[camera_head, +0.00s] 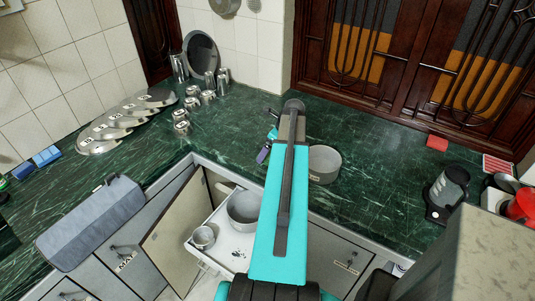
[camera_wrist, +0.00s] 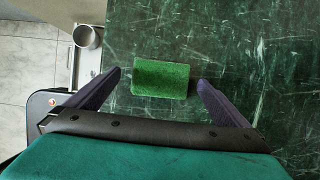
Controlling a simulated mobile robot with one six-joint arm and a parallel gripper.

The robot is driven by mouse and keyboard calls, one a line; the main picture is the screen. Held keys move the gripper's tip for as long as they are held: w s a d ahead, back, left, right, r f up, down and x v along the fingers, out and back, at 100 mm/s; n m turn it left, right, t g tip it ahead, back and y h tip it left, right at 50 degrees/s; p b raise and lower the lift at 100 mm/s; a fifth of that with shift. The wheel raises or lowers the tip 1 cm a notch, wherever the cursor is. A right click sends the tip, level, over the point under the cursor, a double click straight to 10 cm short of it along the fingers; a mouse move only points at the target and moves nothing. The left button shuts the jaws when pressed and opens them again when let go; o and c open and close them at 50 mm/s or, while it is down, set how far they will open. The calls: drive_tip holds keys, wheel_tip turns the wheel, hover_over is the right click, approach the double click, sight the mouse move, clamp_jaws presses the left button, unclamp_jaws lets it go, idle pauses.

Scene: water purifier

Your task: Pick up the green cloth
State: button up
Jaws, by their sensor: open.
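The green cloth (camera_wrist: 160,79) is a small, flat-looking green rectangle on the dark green marble counter, seen in the wrist view. My gripper (camera_wrist: 160,77) is open, with its two dark purple fingers on the left and right of the cloth as seen from the wrist. Nothing is held. I cannot tell how high the fingertips are above the counter. In the head view my arm hides the cloth, and only one dark purple finger (camera_head: 263,154) of my gripper shows beside the arm.
A grey pot (camera_head: 323,164) stands on the counter right of my arm. Below the counter edge, an open drawer (camera_head: 228,243) holds a pot (camera_head: 243,209) and a cup (camera_head: 202,237). A cabinet door (camera_head: 175,233) stands open. Metal cups (camera_head: 208,97) stand at the back left.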

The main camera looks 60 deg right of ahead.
drive_tip(key=shift+w+f, duration=0.25)
drive_tip(key=shift+f, duration=0.35)
drive_tip(key=c, duration=1.1)
drive_tip(key=shift+r, duration=0.2)
drive_tip(key=shift+r+b, duration=0.7)
drive_tip(key=shift+r, duration=0.65)
drive_tip(key=shift+s+a+r, duration=0.2)
drive_tip(key=shift+s, duration=0.05)
drive_tip(key=s+a+b, duration=0.1)
drive_tip(key=s+a, duration=0.1)
drive_tip(key=s, duration=0.1)
drive_tip(key=s+a+b, duration=0.1)
drive_tip(key=s+a, duration=0.2)
drive_tip(key=s+a+r+b, duration=0.1)
drive_tip(key=s+a, duration=0.2)
drive_tip(key=shift+s+a+r+b, duration=0.1)
drive_tip(key=shift+s+b, duration=0.2)
drive_tip(key=shift+b, duration=0.65)
